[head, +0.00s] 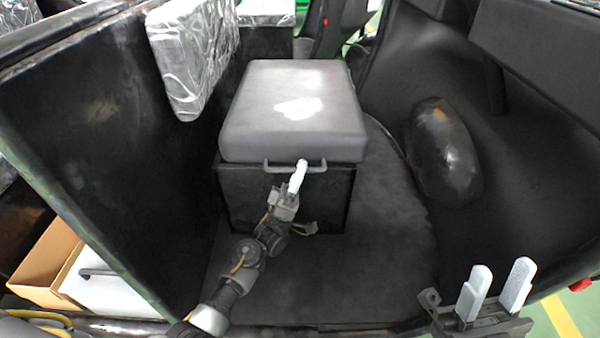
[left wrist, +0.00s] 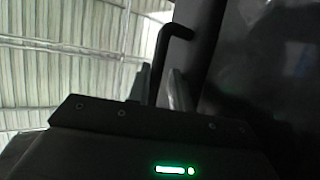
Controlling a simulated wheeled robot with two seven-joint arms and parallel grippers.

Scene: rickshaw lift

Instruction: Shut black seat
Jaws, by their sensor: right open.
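The black seat is a dark grey cushion (head: 292,108) with a pale patch on top. It lies about level over a black box (head: 286,198) in the middle of the head view. A thin dark handle (head: 316,163) runs along its lower front edge; it also shows in the left wrist view (left wrist: 167,38). My left gripper (head: 300,168) is at the handle, and in the left wrist view its fingers (left wrist: 160,85) stand close on both sides of the bar, shut on it. My right gripper (head: 500,285) is open and empty at the lower right, away from the seat.
A tall dark panel (head: 100,140) stands left of the seat, with silver-wrapped padding (head: 192,60) near its top. A rounded black wheel cover (head: 445,150) is on the right. The dark floor (head: 385,260) before the box is clear. A cardboard box (head: 45,262) lies at lower left.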

